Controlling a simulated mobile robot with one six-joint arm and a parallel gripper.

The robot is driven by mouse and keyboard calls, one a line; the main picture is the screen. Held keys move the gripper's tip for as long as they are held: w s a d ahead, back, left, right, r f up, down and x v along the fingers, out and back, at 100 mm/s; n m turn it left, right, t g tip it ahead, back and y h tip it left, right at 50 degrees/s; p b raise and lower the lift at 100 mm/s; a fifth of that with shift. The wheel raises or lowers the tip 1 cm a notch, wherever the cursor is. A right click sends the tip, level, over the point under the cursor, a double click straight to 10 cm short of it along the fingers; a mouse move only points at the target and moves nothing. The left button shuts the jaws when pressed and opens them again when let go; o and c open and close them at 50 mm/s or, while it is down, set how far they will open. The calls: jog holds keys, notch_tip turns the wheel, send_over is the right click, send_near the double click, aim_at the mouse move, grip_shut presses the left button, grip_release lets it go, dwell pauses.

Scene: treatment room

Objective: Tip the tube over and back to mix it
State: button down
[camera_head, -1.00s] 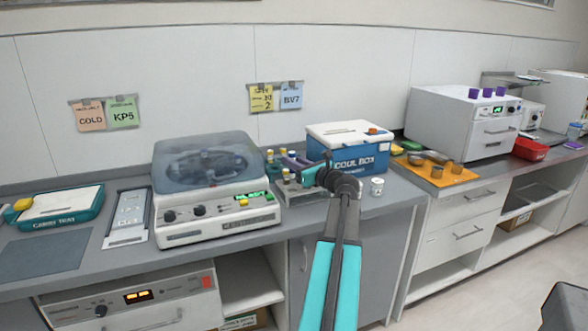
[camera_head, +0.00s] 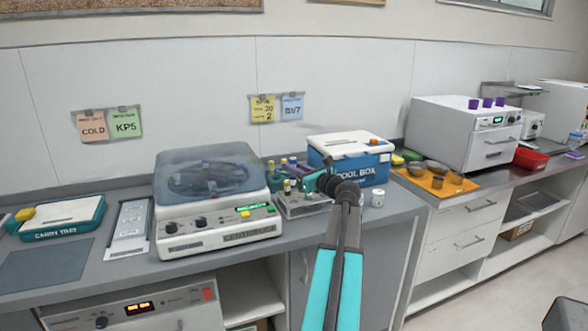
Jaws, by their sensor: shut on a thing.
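My gripper (camera_head: 302,187) is at the end of my arm, over the bench between the centrifuge and the cool box. It is shut on a small tube with a yellowish cap (camera_head: 288,184), seen small at the jaws' left side. The tube's lower part and its exact tilt are hard to make out. Just behind and below is a tube rack (camera_head: 300,208) with several capped tubes, partly hidden by my gripper. I cannot tell whether the held tube touches the rack.
The centrifuge (camera_head: 216,235) with a clear lid stands close on the left. A carry tray (camera_head: 62,222) is far left. An orange mat (camera_head: 437,187) with bowls lies right.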

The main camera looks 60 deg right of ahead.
jog(key=shift+r+p, duration=4.95)
jog(key=shift+r, duration=1.4)
